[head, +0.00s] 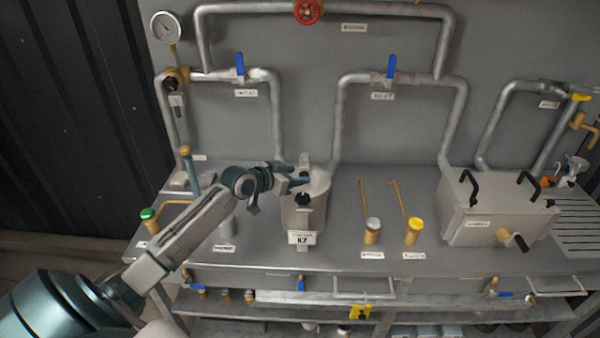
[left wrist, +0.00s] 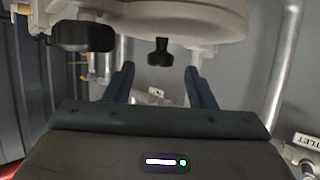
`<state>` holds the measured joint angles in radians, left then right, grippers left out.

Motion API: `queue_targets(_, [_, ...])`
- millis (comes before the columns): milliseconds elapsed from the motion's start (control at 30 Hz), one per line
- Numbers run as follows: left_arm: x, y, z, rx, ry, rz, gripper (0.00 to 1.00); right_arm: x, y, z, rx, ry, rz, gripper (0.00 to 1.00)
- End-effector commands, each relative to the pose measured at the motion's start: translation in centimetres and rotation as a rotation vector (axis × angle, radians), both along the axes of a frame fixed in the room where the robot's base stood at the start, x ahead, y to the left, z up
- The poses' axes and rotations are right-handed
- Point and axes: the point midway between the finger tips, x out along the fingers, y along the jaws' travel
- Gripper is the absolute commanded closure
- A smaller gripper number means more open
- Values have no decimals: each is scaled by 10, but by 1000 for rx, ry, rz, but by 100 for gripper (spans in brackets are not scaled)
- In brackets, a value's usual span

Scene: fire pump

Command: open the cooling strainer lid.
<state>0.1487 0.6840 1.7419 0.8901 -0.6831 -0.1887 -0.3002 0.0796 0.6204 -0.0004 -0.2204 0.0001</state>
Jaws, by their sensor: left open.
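The strainer (head: 290,219) is a grey metal pot on the bench, with a round pale lid (head: 318,181) on top that looks closed. A black knob (head: 302,199) is on its front side. My left gripper (head: 300,181) is at the strainer's upper left, its fingers overlapping the lid in the head view. In the left wrist view, the pale round rim (left wrist: 185,22) fills the top and the black knob (left wrist: 160,54) appears between the spread, empty fingers of my left gripper (left wrist: 160,73). I cannot tell whether they touch anything. My right gripper is not in view.
A grey box with black handles (head: 490,218) is further right. Pipes with blue-handled valves rise behind. A green-capped fitting (head: 149,215) is at the left near my arm.

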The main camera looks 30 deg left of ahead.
Motion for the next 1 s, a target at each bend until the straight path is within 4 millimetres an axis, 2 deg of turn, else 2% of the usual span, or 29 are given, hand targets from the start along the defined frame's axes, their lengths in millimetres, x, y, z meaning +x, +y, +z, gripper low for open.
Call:
queue_targets(200, [19, -4, -7, -1, 0, 1, 50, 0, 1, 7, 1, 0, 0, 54])
queue_targets(567, [23, -5, -10, 2, 1, 1, 50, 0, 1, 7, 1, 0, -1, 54])
queue_targets(600, [23, -5, -10, 2, 1, 1, 52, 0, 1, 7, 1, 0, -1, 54])
queue_targets(833, [23, -5, -10, 2, 1, 1, 97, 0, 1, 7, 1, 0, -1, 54])
queue_targets(867, [23, -5, -10, 2, 1, 1, 100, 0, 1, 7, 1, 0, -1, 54])
queue_targets(1000, [23, -5, -10, 1, 1, 0, 100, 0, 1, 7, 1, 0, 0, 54])
